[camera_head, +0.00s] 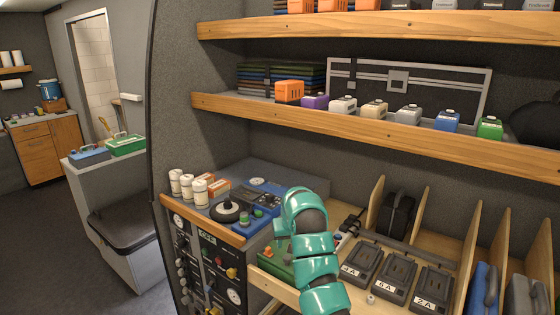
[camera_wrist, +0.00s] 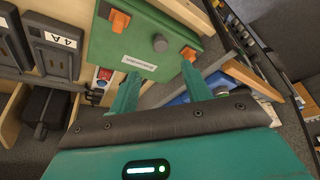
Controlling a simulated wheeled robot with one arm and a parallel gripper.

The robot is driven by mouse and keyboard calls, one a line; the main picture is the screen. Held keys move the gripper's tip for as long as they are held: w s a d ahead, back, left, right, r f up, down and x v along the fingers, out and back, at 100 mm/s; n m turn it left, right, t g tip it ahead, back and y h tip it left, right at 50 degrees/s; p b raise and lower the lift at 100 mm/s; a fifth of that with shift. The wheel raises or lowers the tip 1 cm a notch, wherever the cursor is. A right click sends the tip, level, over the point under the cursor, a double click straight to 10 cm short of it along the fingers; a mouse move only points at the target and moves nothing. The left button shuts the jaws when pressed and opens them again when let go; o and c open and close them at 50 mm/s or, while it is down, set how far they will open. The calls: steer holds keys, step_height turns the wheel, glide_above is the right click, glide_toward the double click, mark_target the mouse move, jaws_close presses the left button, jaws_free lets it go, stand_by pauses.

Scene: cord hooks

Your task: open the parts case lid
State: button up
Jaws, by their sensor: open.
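The parts case looks to be the green case (camera_wrist: 140,48) with two orange latches, a grey round knob and a white label too small to read. Its lid appears shut. In the head view only a green part of it (camera_head: 281,246) shows beside my teal arm, which hides the rest. My gripper (camera_wrist: 160,82) is open and empty in the wrist view, its two teal fingers apart and pointing at the case's label edge. I cannot tell whether the fingertips touch it.
Charger docks (camera_head: 398,276) marked 4A, 6A and 2A stand right of my arm, with wooden dividers (camera_head: 473,245) beyond. A blue machine (camera_head: 258,190) and white bottles (camera_head: 199,190) are on the left. A wooden shelf (camera_head: 330,118) with several coloured boxes runs above.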

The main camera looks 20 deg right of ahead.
steer(key=v, duration=0.8)
steer(key=w+r+t, duration=0.5)
steer(key=r, duration=0.4)
steer(key=w+r+t, duration=0.5)
steer(key=w+r, duration=0.1)
steer(key=r, duration=0.3)
steer(key=shift+w+a+y, duration=0.2)
steer(key=shift+a+y, duration=0.1)
steer(key=shift+c, duration=0.3)
